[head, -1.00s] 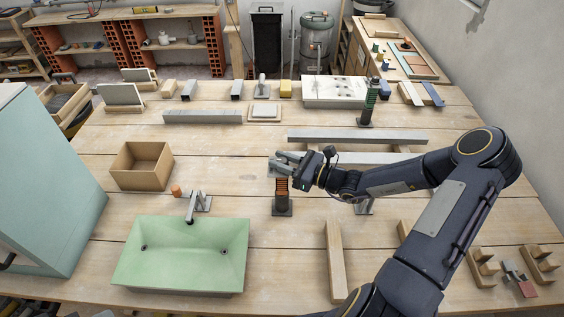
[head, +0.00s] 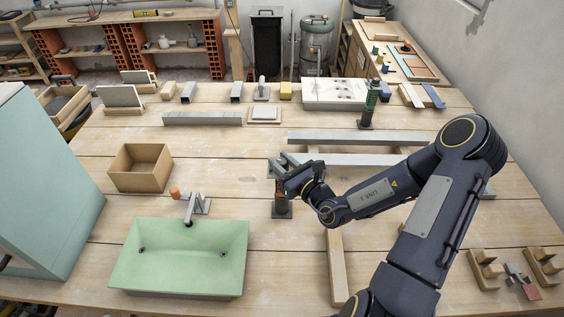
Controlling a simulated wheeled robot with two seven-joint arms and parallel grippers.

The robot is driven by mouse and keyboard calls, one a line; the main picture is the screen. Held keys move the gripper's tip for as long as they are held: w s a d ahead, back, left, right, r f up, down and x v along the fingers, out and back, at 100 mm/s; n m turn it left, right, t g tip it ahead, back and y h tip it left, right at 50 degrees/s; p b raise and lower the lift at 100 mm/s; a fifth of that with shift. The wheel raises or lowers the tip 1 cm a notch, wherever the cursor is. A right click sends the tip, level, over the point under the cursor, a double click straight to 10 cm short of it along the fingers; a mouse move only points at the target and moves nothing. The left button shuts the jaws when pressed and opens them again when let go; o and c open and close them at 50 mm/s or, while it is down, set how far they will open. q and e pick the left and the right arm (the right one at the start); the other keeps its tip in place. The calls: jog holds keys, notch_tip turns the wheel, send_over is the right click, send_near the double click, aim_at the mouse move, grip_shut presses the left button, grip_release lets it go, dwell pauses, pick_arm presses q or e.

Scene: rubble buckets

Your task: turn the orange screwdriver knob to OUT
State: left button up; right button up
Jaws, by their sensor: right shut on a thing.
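The fingers and wrist hide most of the knob's top and right side. Any OUT mark is too small to read. A similar green screwdriver piece (head: 370,100) stands on its own dark base farther back to the right. My left gripper is not in view.
A green basin (head: 180,275) with a grey tap (head: 195,206) is at the front left. A cardboard box (head: 140,168) stands behind it. Wooden bars, including a front one (head: 337,270), lie near my right arm. A grey bar (head: 345,138) lies behind the gripper.

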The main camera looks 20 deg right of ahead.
aim_at(286, 165)
jog(key=o, duration=0.9)
jog(key=shift+o, duration=0.2)
jog(key=b+v, duration=0.1)
jog(key=v, duration=0.5)
jog(key=shift+s+d+b, duration=0.2)
jog(key=shift+s+b, duration=0.1)
jog(key=shift+b, duration=0.05)
jog(key=shift+s, duration=0.5)
